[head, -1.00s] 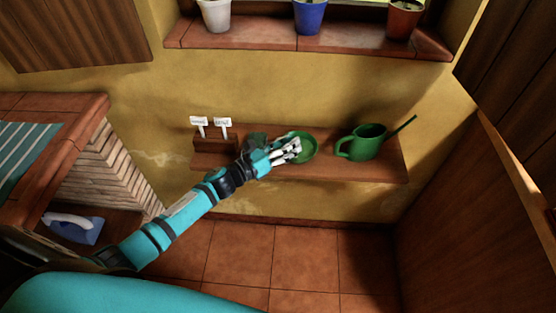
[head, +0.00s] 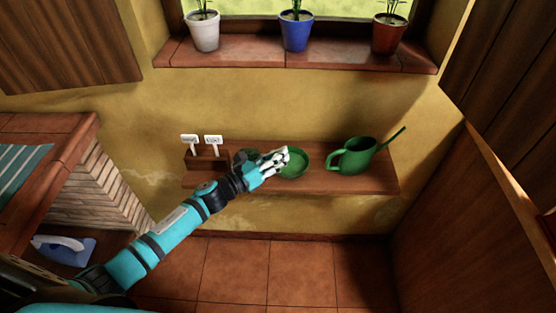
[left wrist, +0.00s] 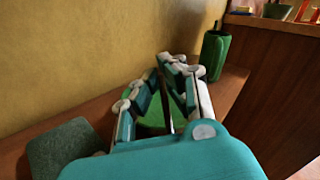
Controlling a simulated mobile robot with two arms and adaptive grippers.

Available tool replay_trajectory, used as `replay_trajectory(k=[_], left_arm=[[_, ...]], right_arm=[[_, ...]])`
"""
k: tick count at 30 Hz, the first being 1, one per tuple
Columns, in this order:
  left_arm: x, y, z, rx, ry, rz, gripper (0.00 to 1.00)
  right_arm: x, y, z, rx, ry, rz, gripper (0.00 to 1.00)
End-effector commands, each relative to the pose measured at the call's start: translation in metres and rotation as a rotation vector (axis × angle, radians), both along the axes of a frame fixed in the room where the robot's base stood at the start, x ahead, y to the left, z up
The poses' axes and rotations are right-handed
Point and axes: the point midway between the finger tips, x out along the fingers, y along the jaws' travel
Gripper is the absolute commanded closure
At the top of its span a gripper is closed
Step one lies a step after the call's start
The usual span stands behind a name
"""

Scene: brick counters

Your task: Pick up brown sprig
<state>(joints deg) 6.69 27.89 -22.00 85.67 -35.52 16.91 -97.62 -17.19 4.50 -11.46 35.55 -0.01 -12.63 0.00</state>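My left gripper (head: 285,158) reaches over the shelf, its fingertips at the near-left rim of a green bowl (head: 295,166). In the left wrist view its two fingers (left wrist: 172,66) run close together at the tips, with the green bowl (left wrist: 152,120) below and between them. A thin dark brown strip (left wrist: 168,108) shows between the fingers; it may be the brown sprig, but it is too small to be sure. I cannot tell whether the fingers grip it. No sprig is clear in the head view. My right gripper is not in view.
On the shelf (head: 345,182), a green watering can (head: 355,155) stands right of the bowl and a wooden holder with white labels (head: 207,160) stands left. A dark green object (left wrist: 65,150) lies beside the gripper. Potted plants (head: 296,32) stand on the sill above.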

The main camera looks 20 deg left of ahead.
Motion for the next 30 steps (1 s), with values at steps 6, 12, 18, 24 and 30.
replay_trajectory(k=[6, 12, 18, 24, 30], left_arm=[[-0.020, -0.009, 0.017, -0.002, 0.003, -0.004, 1.00], [-0.066, -0.029, 0.022, -0.003, 0.003, -0.003, 1.00], [-0.111, -0.049, 0.027, -0.004, 0.002, -0.002, 1.00], [-0.138, -0.061, 0.031, -0.002, 0.001, 0.000, 1.00], [-0.146, -0.064, 0.033, -0.001, 0.000, 0.000, 1.00]], right_arm=[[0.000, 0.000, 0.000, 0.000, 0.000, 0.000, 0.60], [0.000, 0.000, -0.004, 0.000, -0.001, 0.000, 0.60], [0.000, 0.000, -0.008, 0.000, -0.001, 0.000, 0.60], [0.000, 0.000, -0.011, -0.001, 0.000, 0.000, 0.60], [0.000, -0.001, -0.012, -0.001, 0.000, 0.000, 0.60]])
